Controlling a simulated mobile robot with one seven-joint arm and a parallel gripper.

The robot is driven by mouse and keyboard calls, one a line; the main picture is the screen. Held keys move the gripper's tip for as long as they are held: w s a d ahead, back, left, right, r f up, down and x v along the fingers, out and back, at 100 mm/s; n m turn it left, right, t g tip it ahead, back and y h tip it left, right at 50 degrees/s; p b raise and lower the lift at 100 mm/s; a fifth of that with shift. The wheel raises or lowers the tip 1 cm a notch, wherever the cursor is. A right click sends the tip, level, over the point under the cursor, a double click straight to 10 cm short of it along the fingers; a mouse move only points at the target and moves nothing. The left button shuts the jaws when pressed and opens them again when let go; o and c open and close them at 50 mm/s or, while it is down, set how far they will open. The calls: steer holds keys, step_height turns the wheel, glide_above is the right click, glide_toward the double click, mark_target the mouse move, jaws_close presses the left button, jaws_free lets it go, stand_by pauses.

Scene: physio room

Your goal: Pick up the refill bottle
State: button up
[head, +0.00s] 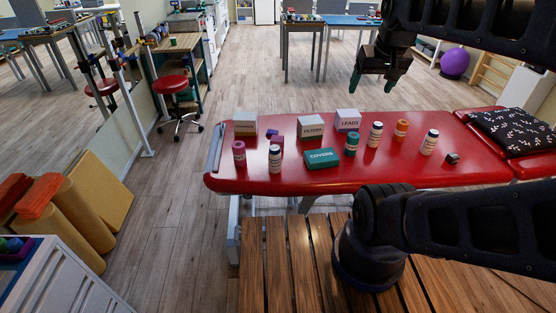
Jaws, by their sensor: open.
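Several small labelled bottles stand upright on the red treatment table (300,181). They are a maroon bottle (239,154), a white one with a dark cap (275,160), a teal one (351,144), an orange one (401,131), and two more white ones with dark caps, one near the middle (375,135) and one further right (429,143). Their labels are too small to read, so I cannot tell which is the refill bottle. My gripper (373,83) is open and empty, fingers pointing down, seen above the table's far edge and apart from every bottle.
Boxes marked FILTERS (310,128), LEADS (348,121) and COVERS (322,158), a tan-and-white box (245,124) and a purple object (274,136) stand among the bottles. A small dark item (452,158) and a patterned cushion (512,130) lie to the right. A wooden slatted surface (290,270) is in front.

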steer(key=w+a+n+h, duration=0.3)
steer(key=w+n+h, duration=0.2)
steer(key=w+n, duration=0.25)
steer(key=w+a+n+h, duration=0.45)
steer(key=w+n, duration=0.25)
steer(key=n, duration=0.2)
steer(key=w+a+r+n+t, duration=0.1)
steer(key=w+a+n+t, duration=0.2)
steer(key=a, duration=0.4)
steer(key=w+a+n+t, duration=0.1)
steer(key=a+n+t, duration=0.35)
steer(key=a, duration=0.25)
steer(key=w+a+r+n+t, duration=0.1)
steer(key=w+a+n+t, duration=0.1)
steer(key=a+n, duration=0.4)
steer(key=m+h, duration=0.1)
glide_toward(277, 156)
steer(key=shift+t, duration=0.25)
steer(key=w+f, duration=0.3)
steer(key=shift+f, duration=0.15)
steer(key=shift+w+d+f, duration=0.1)
steer(key=shift+w+f, duration=0.1)
steer(key=shift+f, duration=0.1)
steer(key=shift+x, duration=5.15)
steer(key=shift+w+r, duration=0.1)
steer(key=c, duration=1.2)
